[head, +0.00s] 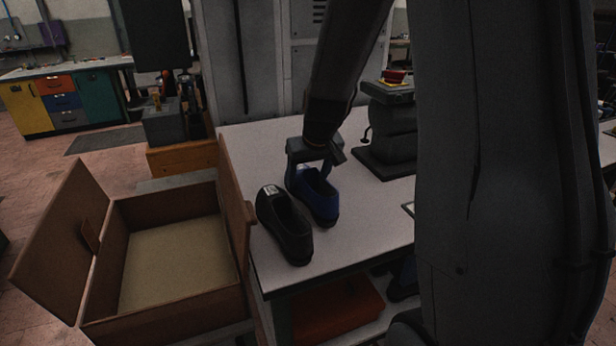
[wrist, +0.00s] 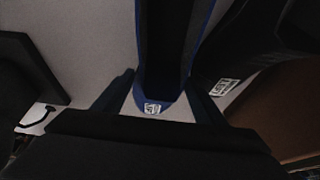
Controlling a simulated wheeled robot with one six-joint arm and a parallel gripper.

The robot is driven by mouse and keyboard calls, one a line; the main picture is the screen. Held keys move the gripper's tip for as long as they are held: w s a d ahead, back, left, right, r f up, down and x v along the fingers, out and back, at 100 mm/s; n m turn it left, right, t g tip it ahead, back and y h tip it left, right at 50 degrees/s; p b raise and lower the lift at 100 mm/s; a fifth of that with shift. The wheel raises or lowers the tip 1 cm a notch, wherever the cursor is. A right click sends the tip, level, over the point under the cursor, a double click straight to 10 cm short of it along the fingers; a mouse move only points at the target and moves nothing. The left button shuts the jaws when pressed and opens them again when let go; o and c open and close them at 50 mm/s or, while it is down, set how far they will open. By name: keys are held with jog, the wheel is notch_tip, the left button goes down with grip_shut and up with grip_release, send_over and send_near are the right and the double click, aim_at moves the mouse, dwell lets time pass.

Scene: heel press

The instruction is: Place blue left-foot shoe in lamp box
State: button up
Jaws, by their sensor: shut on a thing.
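A blue shoe (head: 318,197) is on the white table, on the right of a black shoe (head: 285,230). My gripper (head: 314,160) reaches down from above and is shut on the far end of the blue shoe. In the wrist view the fingers (wrist: 158,98) flank the end of the blue shoe (wrist: 165,60), where a small white label shows. I cannot tell whether its sole touches the table. An open brown box (head: 240,215), empty inside, stands left of the table; no lamp marking is readable.
The black shoe also shows close by in the wrist view (wrist: 265,45). A dark press (head: 388,130) stands behind on the white table (head: 340,255). The box's near-left flap (head: 62,245) stands open outward. An orange bin (head: 340,312) is below the table.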

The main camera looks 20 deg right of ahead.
jog(key=shift+f, duration=0.2)
jog(key=o, duration=1.1)
jog(key=shift+c, duration=0.2)
